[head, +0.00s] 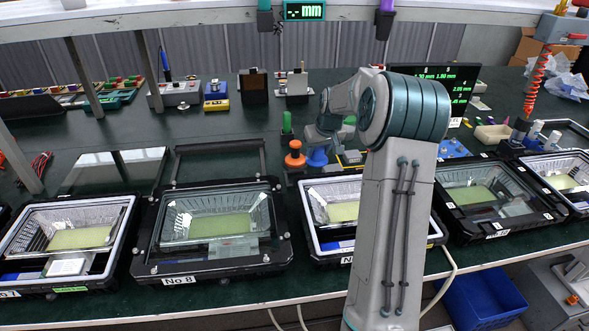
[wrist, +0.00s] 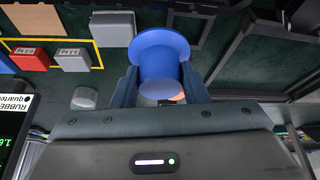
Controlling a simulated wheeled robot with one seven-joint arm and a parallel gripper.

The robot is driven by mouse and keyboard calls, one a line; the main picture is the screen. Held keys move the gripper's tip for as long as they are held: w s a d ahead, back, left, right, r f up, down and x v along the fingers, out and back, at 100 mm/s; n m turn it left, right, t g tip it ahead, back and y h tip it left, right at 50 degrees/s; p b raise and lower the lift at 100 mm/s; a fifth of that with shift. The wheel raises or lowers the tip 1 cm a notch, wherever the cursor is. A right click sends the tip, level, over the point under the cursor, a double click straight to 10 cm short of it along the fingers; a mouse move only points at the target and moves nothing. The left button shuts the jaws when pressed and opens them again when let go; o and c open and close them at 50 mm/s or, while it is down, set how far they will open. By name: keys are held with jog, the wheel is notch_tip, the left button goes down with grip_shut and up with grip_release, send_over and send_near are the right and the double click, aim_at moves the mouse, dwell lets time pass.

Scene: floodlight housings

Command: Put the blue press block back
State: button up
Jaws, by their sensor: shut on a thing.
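The blue press block (wrist: 158,62) is a round piece with a wide flange. My gripper (wrist: 160,85) is shut on it, with one dark finger on each side. In the head view the blue block (head: 317,157) shows below my gripper (head: 320,146), just right of an orange knobbed piece (head: 294,158). My arm hides part of the bench behind and to the right of it. I cannot tell whether the block touches the bench.
Floodlight housings, including the one labelled No 8 (head: 217,224), line the front of the bench. A green upright piece (head: 287,123) stands behind the orange one. The wrist view shows a red block (wrist: 30,58), a grey block (wrist: 72,59) and a rounded grey piece (wrist: 84,97).

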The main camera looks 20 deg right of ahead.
jog(key=w+a+f, duration=0.1)
jog(key=f, duration=0.1)
jog(key=w+a+f, duration=0.2)
jog(key=f, duration=0.1)
jog(key=w+a+f, duration=0.1)
jog(key=a+f, duration=0.1)
jog(key=f, duration=0.1)
jog(key=shift+w+p, duration=0.35)
jog(key=shift+f+b, duration=0.45)
jog(key=shift+f, duration=0.05)
jog(key=o, duration=1.1)
jog(key=shift+r, duration=0.15)
